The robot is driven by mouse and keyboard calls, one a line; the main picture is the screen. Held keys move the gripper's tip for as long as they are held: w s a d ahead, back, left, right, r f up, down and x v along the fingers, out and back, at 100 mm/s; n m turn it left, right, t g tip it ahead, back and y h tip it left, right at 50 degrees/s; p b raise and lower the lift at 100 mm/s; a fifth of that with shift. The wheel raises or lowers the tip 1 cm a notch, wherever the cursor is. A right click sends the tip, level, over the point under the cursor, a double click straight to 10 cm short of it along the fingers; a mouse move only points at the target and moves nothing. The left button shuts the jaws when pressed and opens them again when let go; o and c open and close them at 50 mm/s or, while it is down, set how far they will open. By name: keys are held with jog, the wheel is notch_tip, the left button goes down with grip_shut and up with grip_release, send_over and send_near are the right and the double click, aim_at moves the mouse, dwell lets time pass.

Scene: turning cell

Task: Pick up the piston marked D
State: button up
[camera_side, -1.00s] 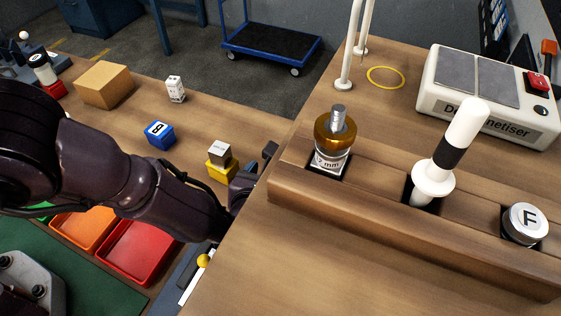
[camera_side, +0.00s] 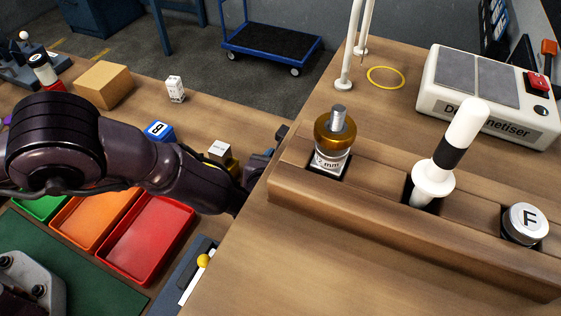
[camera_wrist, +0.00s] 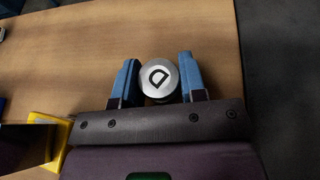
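The piston marked D (camera_wrist: 158,78) shows in the wrist view as a round metal top with a black D on a pale disc. It lies between the two blue fingers of my gripper (camera_wrist: 158,75), with very little room on either side. The gripper looks open around it; I cannot tell whether a finger touches it. In the side view my gripper (camera_side: 270,150) is beside the edge of the raised wooden bench, partly hidden by my arm. The piston marked D cannot be made out there.
In the side view, a raised wooden rack (camera_side: 385,215) stands right of my gripper, holding a piston marked F (camera_side: 525,223). A yellow block (camera_side: 233,168) with a grey labelled cube (camera_side: 219,149) and a blue block marked B (camera_side: 159,131) are close to my arm.

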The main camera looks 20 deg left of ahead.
jog(key=c, duration=0.4)
jog(key=shift+r, duration=0.1)
jog(key=shift+r, duration=0.65)
jog(key=s+a+r, duration=0.7)
jog(key=s+r, duration=0.4)
jog(key=s, duration=0.1)
jog(key=shift+r, duration=0.25)
jog(key=shift+s, duration=0.1)
